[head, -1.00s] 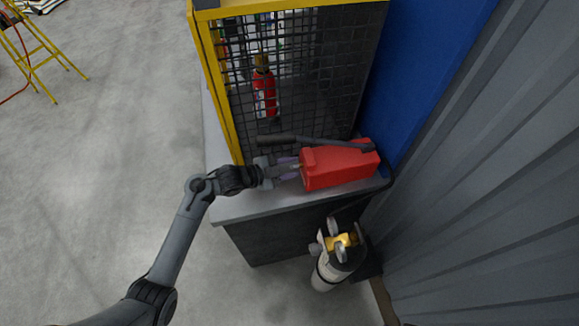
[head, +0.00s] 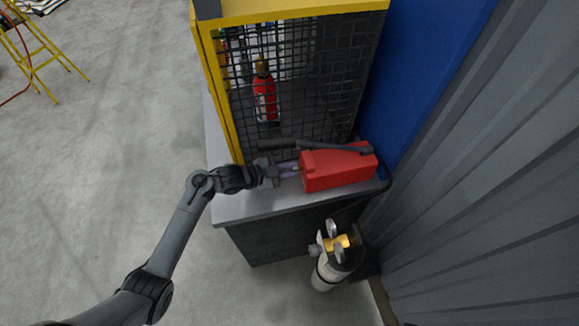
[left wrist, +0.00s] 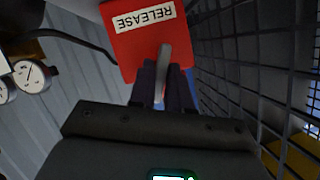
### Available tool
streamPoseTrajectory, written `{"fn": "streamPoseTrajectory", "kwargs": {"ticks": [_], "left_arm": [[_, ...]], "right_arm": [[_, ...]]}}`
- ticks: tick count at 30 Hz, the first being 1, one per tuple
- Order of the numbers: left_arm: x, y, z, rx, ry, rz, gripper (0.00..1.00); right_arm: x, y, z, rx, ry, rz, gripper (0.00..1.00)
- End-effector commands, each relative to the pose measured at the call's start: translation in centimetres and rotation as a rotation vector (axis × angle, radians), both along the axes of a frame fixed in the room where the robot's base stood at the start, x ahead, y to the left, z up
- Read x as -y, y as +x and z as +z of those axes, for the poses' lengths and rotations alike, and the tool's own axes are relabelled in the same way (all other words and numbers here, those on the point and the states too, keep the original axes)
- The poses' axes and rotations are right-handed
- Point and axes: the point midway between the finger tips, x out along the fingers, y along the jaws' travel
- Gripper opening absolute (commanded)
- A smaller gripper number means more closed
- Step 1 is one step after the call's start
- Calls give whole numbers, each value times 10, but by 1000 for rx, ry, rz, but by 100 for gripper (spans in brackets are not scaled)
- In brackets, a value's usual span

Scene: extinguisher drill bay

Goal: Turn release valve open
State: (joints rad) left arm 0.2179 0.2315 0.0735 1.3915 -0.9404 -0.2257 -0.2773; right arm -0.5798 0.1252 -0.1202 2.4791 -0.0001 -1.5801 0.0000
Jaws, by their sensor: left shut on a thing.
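The red pump box (head: 338,170) sits on the grey cabinet top, with a black lever handle (head: 310,144) along its upper side. In the left wrist view the red box (left wrist: 145,38) carries a white "RELEASE" label (left wrist: 144,19), upside down. A pale grey release valve handle (left wrist: 163,70) stands out from that face. My left gripper (head: 291,169) is at the box's left end. Its dark fingers (left wrist: 163,88) lie on either side of the valve handle and are shut on it. My right gripper is not in view.
A cylinder with brass valve and gauges (head: 337,255) stands below the cabinet front. A corrugated wall (head: 480,190) closes the right side. Open floor lies left.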

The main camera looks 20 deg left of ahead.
Motion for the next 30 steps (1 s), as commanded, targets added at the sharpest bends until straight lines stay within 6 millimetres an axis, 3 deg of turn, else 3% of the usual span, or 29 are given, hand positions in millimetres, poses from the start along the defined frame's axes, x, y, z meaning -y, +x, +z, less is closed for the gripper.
{"fn": "streamPoseTrajectory", "kwargs": {"ticks": [1, 9, 18, 30], "left_arm": [[-1, 1, 5, -29, -17, 0, 0], [-2, 2, 4, -188, -135, 1, 0], [-2, 3, 2, -315, -230, 1, 0], [-2, 3, 1, -359, -263, 1, 0]], "right_arm": [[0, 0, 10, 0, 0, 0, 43], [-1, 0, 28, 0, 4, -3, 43], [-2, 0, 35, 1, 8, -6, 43], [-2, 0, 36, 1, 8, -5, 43]]}}
